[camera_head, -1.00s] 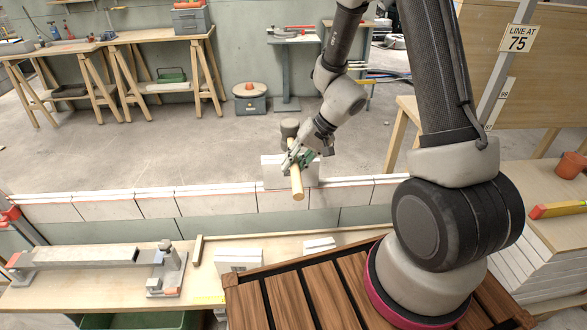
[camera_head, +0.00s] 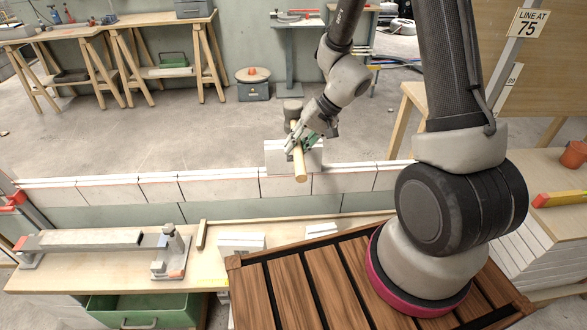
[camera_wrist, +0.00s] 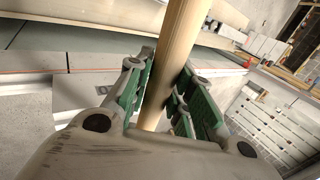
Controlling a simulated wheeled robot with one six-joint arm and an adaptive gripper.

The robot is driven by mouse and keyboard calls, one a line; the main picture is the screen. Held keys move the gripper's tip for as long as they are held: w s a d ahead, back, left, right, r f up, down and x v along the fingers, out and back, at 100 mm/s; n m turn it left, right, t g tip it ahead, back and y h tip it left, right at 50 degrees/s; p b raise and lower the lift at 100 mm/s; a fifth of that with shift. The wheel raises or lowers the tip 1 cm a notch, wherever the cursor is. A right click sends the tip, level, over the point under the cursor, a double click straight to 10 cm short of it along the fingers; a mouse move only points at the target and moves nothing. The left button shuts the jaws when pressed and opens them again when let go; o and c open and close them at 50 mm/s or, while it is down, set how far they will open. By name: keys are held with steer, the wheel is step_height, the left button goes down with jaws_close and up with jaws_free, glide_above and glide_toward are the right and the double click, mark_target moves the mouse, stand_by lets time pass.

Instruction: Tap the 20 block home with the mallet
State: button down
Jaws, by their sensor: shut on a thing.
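My gripper (camera_head: 299,141) is shut on the wooden handle of the mallet (camera_head: 300,168). The dark mallet head (camera_head: 292,110) is at the far end, above and behind the top of a pale block (camera_head: 275,158). That block stands up from the low wall of blocks (camera_head: 220,187). The handle crosses in front of it. In the wrist view the handle (camera_wrist: 178,45) runs between the green finger pads, and a pale block face (camera_wrist: 88,95) with a partly hidden mark lies to the left. I cannot read the 20 or tell whether the head touches the block.
A bench (camera_head: 120,282) in front of the wall carries a grey clamp fixture (camera_head: 95,242) and pale blocks (camera_head: 240,243). A green drawer (camera_head: 140,311) is below. An orange line runs along the wall top. Open floor lies behind the wall.

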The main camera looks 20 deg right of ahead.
step_height(320, 180, down, 4)
steer(key=shift+r, duration=2)
steer(key=shift+f, duration=0.1)
step_height(320, 180, down, 4)
steer(key=shift+r, duration=1.95)
